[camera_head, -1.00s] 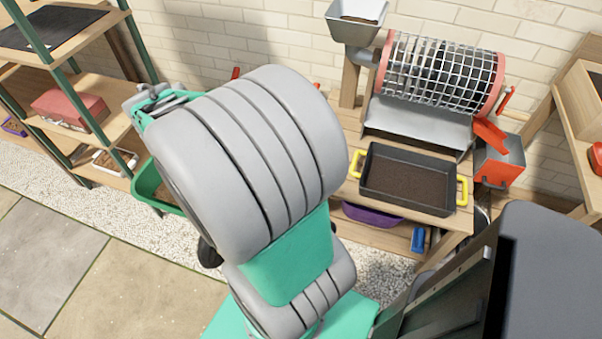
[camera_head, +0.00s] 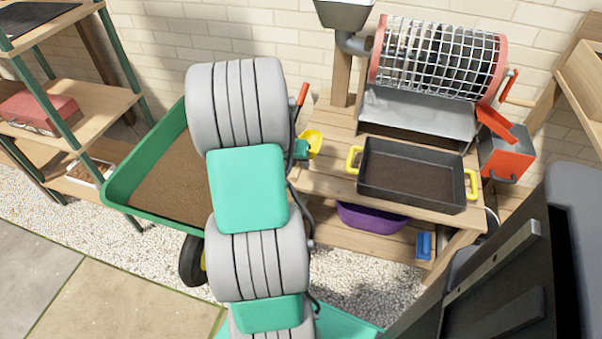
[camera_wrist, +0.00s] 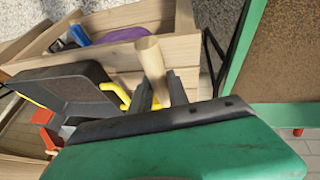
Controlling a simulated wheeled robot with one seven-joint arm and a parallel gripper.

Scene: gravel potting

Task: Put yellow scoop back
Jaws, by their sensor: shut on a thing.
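The yellow scoop (camera_head: 315,139) shows in the head view at the left end of the wooden bench, right beside my green gripper (camera_head: 301,149). My gripper is mostly hidden behind my arm there. In the wrist view, the dark fingers of my gripper (camera_wrist: 160,92) are closed around a pale wooden handle (camera_wrist: 151,58), which I take as the scoop's handle. The handle's free end sticks out past the fingers. The scoop's bowl cannot be made out in the wrist view. Whether the scoop touches the bench top cannot be told.
The black soil tray (camera_head: 412,206) with yellow handles stands on the bench (camera_head: 325,183), below the mesh drum (camera_head: 440,60). The green wheelbarrow (camera_head: 115,192) of soil stands left of the bench. A purple tub (camera_head: 370,219) and a blue item (camera_head: 424,245) are underneath. Shelves (camera_head: 55,80) stand far left.

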